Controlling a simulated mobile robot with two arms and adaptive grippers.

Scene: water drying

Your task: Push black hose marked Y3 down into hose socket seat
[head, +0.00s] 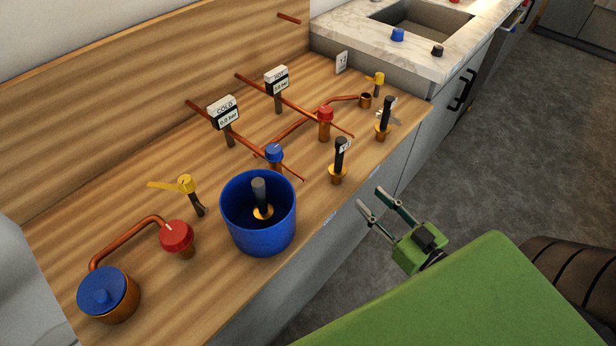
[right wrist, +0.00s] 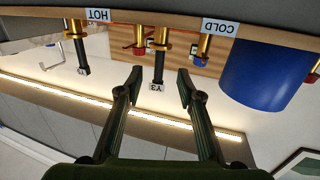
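The black hose marked Y3 (head: 341,152) stands upright at a brass socket seat (head: 338,175) near the counter's front edge. In the right wrist view, which looks upside down, hose Y3 (right wrist: 158,68) and its brass seat (right wrist: 160,38) show, with the white tag at the hose's free end. I cannot tell how deep the hose sits. My right gripper (head: 371,199) is open and empty, in front of the counter edge and apart from the hose. In the right wrist view the hose appears between the open fingers (right wrist: 158,78). My left gripper is not in view.
A blue bucket (head: 245,232) around another hose stands left of Y3. Another tagged black hose (head: 387,108) stands to the right. Red valve (head: 325,116), blue valve (head: 274,153) and copper pipes lie behind. A sink (head: 425,25) is at the back right. The floor in front is clear.

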